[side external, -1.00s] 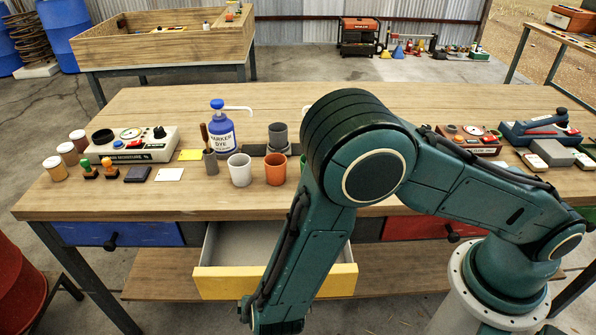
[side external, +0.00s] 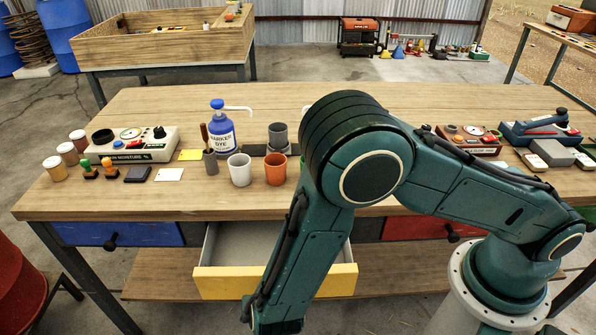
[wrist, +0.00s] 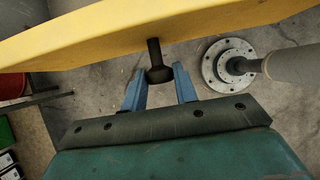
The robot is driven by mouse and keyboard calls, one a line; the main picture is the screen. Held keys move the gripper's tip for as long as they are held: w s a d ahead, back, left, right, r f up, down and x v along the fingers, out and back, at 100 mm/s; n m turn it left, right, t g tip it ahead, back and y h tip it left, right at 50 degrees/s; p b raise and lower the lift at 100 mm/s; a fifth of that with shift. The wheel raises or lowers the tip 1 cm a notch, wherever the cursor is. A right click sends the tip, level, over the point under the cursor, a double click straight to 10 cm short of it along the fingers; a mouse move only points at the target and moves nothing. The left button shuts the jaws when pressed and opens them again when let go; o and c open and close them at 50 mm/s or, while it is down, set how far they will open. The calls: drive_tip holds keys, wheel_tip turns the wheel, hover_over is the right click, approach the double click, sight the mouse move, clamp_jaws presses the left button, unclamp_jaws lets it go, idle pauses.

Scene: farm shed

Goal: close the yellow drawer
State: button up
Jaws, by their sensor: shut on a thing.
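The yellow drawer (side external: 222,283) stands pulled out from under the workbench, and its inside looks empty. In the wrist view its yellow front (wrist: 110,35) crosses the top of the picture, with a dark knob (wrist: 154,62) sticking out from it. My gripper (wrist: 159,76) has its two blue fingers around the end of this knob, one on each side, and is shut on it. In the side view my arm passes in front of the drawer and hides the knob. My gripper is out of sight there, below the picture's lower edge.
A blue drawer (side external: 130,234) at left and a red drawer (side external: 428,226) at right are shut. A white cup (side external: 240,172), an orange cup (side external: 275,170) and a dye bottle (side external: 222,130) stand on the workbench (side external: 120,204). A lower shelf (side external: 160,286) runs beneath the drawer.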

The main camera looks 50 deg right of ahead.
drive_tip(key=shift+d, duration=0.1)
drive_tip(key=shift+w+d, duration=5.5)
drive_tip(key=shift+w, duration=0.15)
drive_tip(key=o, duration=1.9)
drive_tip(key=shift+s+r, duration=0.1)
drive_tip(key=shift+r, duration=0.05)
drive_tip(key=v, duration=0.6)
drive_tip(key=shift+r, duration=0.35)
drive_tip(key=shift+s+a, duration=0.1)
